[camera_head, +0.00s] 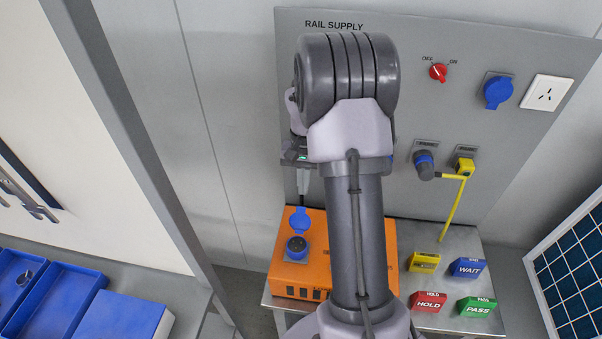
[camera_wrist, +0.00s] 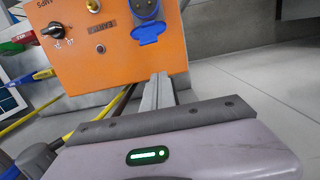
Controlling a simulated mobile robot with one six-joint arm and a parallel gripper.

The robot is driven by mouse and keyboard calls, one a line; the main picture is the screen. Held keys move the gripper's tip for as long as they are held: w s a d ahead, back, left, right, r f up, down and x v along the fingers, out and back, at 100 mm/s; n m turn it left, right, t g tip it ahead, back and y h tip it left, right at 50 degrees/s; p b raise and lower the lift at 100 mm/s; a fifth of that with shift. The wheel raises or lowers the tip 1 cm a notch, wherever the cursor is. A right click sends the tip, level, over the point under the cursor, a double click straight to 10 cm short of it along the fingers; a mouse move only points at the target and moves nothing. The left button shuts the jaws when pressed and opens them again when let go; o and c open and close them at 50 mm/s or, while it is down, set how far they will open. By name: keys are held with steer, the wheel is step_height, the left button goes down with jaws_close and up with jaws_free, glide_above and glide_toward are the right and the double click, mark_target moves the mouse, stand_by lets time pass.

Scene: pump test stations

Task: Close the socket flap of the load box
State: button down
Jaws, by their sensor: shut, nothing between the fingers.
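The orange load box (camera_head: 330,240) stands on the metal bench. Its blue socket (camera_head: 297,247) is uncovered, and the blue socket flap (camera_head: 300,219) stands open behind it, on the side toward the panel. In the wrist view the flap (camera_wrist: 148,34) lies just below the socket (camera_wrist: 146,10) on the orange face (camera_wrist: 110,65). My gripper (camera_head: 303,190) points down, above and behind the flap. Its fingers are shut and empty; in the wrist view the fingertips (camera_wrist: 160,78) show just below the flap, with a small gap in the picture. Contact cannot be told.
My arm hides the load box's right part in the head view. The wrist view shows a black knob (camera_wrist: 57,31) there. Yellow, blue, red and green blocks (camera_head: 468,268) sit on the bench at right. The grey rail supply panel (camera_head: 420,110) rises behind.

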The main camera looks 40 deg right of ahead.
mark_target(300, 219)
steer(key=s+a, duration=0.2)
steer(key=a, duration=0.1)
steer(key=shift+s+f+b, duration=0.15)
steer(key=shift+b, duration=0.2)
steer(key=shift+b, duration=0.3)
